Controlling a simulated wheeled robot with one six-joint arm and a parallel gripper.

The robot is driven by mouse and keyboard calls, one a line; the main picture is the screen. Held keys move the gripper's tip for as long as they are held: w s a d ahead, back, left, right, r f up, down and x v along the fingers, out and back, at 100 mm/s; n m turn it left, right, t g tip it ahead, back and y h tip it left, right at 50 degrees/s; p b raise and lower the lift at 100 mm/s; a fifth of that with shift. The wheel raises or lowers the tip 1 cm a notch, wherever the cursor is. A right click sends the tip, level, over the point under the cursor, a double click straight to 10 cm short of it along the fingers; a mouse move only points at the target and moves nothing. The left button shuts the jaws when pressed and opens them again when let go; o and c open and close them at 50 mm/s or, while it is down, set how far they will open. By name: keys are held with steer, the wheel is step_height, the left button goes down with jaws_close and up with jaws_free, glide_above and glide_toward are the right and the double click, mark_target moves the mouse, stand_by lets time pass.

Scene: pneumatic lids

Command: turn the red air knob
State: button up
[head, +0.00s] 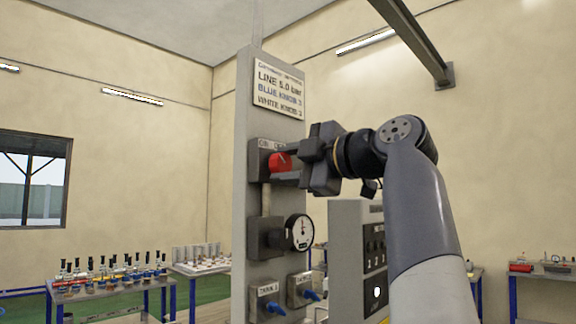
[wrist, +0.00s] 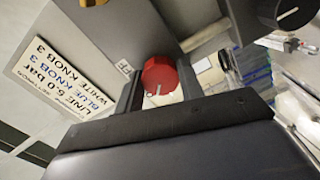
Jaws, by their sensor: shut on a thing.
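The red air knob (head: 279,162) sits on a dark square block (head: 258,150) high on the grey upright panel (head: 243,200). In the wrist view the red knob (wrist: 160,76) is round, with a white pointer line on its face. My gripper (head: 290,166) reaches in from the right at the knob's height. In the wrist view my gripper (wrist: 158,88) has one finger on each side of the knob and is shut on it. Part of the knob's label is hidden behind my gripper.
A round gauge (head: 300,232) sits below the knob. Blue knobs (head: 274,307) are lower on the panel. A sign (head: 279,90) is above. A grey cabinet (head: 346,260) stands right of the panel. Tables with several small items (head: 110,277) are at the left.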

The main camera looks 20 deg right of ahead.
stand_by(0.3)
steer(key=o, duration=1)
steer(key=b+v, duration=0.1)
steer(key=v, duration=0.9)
steer(key=shift+s+d, duration=0.15)
steer(key=shift+s, duration=0.2)
steer(key=shift+p+x, duration=0.5)
steer(key=shift+x, duration=4.9)
steer(key=shift+s, duration=0.1)
